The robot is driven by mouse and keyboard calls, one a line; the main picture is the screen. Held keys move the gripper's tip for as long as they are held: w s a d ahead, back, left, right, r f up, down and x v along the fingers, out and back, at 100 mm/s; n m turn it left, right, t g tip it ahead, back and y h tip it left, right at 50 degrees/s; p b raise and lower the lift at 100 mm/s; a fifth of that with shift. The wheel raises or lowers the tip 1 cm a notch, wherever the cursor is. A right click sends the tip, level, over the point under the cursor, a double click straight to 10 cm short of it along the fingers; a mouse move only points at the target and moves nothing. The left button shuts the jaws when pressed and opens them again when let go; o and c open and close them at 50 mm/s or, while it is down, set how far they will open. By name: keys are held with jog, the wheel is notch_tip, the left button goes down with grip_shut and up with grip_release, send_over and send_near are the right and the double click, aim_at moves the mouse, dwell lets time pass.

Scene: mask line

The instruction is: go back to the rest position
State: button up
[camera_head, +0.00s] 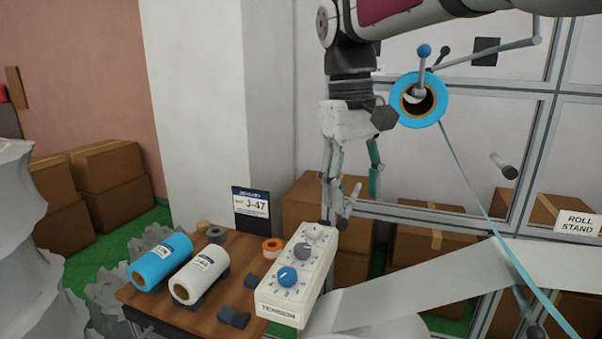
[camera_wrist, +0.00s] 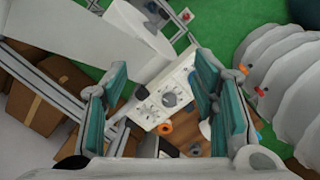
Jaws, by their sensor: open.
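My gripper (camera_head: 347,196) points down above the far end of the white tension box (camera_head: 268,301), with its fingers apart and nothing between them. In the wrist view my gripper (camera_wrist: 165,98) shows its two teal-lined fingers spread wide, with the tension box (camera_wrist: 150,109) and its dials below and beyond them. The box carries a blue knob (camera_head: 287,276) and a grey knob (camera_head: 302,252). The fingertips look close to the box's far end in the head view; I cannot tell the exact gap.
A wooden table (camera_head: 150,303) holds a blue roll (camera_head: 158,264), a white roll (camera_head: 197,276) and an orange tape ring (camera_head: 272,246). A blue-rimmed roll (camera_head: 405,115) hangs on the metal frame beside my arm, with a teal strip running down. Cardboard boxes (camera_head: 110,165) stand behind.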

jog(key=s+d+f+m+t, duration=0.1)
jog(key=s+d+f, duration=0.2)
jog(key=s, duration=0.4)
jog(key=s+d+f+m+t, duration=0.2)
jog(key=s+d+f, duration=0.1)
jog(key=s, duration=0.5)
jog(key=s+d+f+m+t+y, duration=0.1)
jog(key=s+d+f, duration=0.3)
jog(key=s, duration=0.3)
jog(key=shift+s+d+m, duration=0.35)
jog(key=shift+d+m, duration=0.05)
jog(key=shift+d, duration=0.15)
